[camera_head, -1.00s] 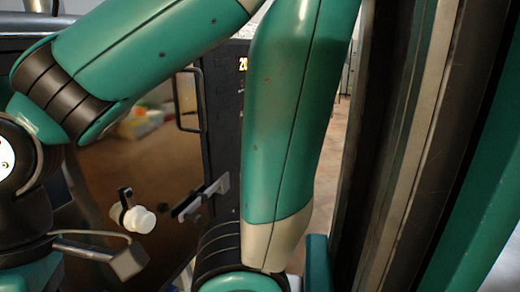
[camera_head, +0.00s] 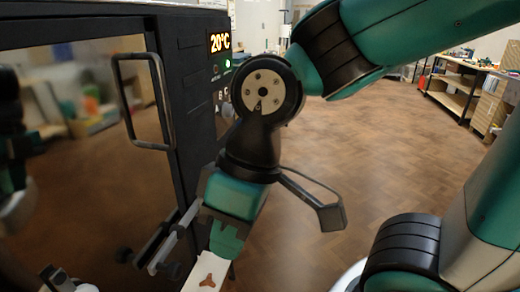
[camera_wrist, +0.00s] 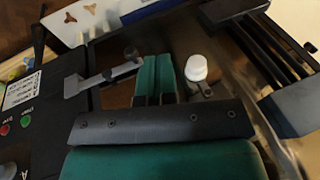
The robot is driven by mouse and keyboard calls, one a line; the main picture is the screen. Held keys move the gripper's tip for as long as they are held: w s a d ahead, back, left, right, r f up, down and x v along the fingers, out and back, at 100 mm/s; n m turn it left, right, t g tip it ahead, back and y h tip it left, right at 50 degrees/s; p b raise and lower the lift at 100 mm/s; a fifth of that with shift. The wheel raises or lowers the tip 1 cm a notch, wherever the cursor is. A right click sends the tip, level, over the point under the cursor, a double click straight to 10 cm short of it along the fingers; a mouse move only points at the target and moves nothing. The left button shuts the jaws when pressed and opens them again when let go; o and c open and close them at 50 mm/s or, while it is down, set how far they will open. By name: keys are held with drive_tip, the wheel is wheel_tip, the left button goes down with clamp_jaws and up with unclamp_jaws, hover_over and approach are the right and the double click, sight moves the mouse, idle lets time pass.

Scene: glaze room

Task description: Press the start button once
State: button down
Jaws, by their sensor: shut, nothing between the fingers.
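A dark control panel shows at the left edge of the wrist view, with a green button (camera_wrist: 25,122) and a red button (camera_wrist: 4,130) below a white label plate. Their small captions are too blurred to read surely. In the head view, the panel carries a lit display (camera_head: 220,42) reading 20°C and a green glowing spot below it; my arm partly covers the panel. My gripper (camera_wrist: 154,58) has its green fingers together, empty, pointing away from the panel buttons and apart from them. It also shows in the head view (camera_head: 226,250), below the panel, pointing down.
The dark cabinet has a glossy door with a black handle (camera_head: 143,100). A metal latch (camera_wrist: 102,79) and a white knob (camera_wrist: 196,67) flank my fingers. A white surface (camera_head: 200,287) with a brown three-armed piece (camera_head: 208,280) lies below. Wooden floor is open at right.

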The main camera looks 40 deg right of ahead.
drive_tip(key=shift+d, duration=0.25)
drive_tip(key=w+d+f+t+y+b, duration=0.1)
drive_tip(key=w+d+f+t+b, duration=0.25)
drive_tip(key=w, duration=0.75)
drive_tip(key=w+d+f+t+b, duration=0.3)
drive_tip(key=w+d+f+t, duration=0.15)
drive_tip(key=w, duration=0.65)
drive_tip(key=w+d+f+m+t+h+b, duration=0.1)
drive_tip(key=w+d+f+t+h, duration=0.1)
drive_tip(key=d, duration=0.5)
drive_tip(key=w+d+f+m+t+h+b, duration=0.1)
drive_tip(key=w+d+f+t+h, duration=0.1)
drive_tip(key=d, duration=0.6)
drive_tip(key=w+d+f+t+h+b, duration=0.2)
drive_tip(key=w+d+f, duration=0.2)
drive_tip(key=d, duration=0.3)
drive_tip(key=shift+w+d+m+t+h, duration=0.25)
drive_tip(key=shift+d+m+t+h, duration=0.05)
drive_tip(key=shift+m+h, duration=0.1)
drive_tip(key=shift+w+a, duration=0.1)
